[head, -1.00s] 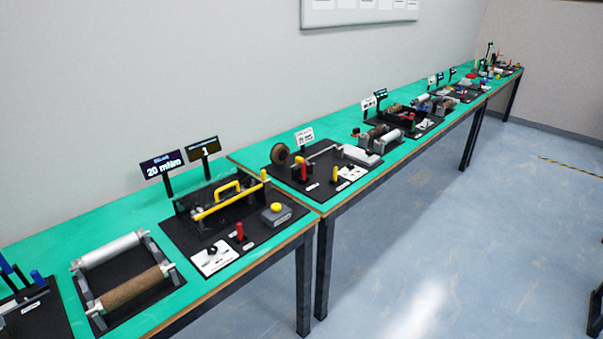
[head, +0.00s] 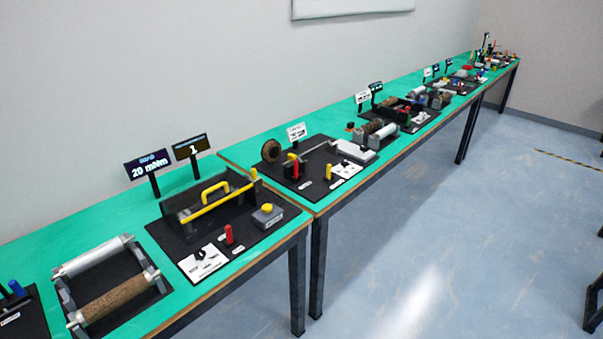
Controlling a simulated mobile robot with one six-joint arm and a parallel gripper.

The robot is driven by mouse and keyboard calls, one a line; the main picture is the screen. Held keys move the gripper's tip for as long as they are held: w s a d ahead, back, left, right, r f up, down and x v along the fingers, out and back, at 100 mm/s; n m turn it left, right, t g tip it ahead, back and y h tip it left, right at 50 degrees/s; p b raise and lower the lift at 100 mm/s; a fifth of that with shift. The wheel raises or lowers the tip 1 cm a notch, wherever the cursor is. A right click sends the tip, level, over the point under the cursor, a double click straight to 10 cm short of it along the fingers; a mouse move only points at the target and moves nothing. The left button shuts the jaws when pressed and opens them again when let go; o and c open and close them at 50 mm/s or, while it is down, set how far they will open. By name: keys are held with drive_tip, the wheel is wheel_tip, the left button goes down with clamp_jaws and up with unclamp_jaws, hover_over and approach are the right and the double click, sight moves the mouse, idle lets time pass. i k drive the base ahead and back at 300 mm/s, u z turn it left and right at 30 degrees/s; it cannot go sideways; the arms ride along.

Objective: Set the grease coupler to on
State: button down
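I cannot tell which part is the grease coupler; no label is readable at this size. My gripper is not in view.
Green-topped tables (head: 120,224) run in a row along the wall into the distance. A roller unit (head: 112,283) stands at the near left. Two displays stand behind the near board, one reading 20 mNm (head: 149,166). The blue floor (head: 450,230) right of the tables is clear.

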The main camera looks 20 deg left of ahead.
sight(255, 178)
drive_tip(key=i, duration=0.4)
drive_tip(key=z, duration=0.55)
drive_tip(key=k, duration=0.15)
drive_tip(key=u, duration=2.6)
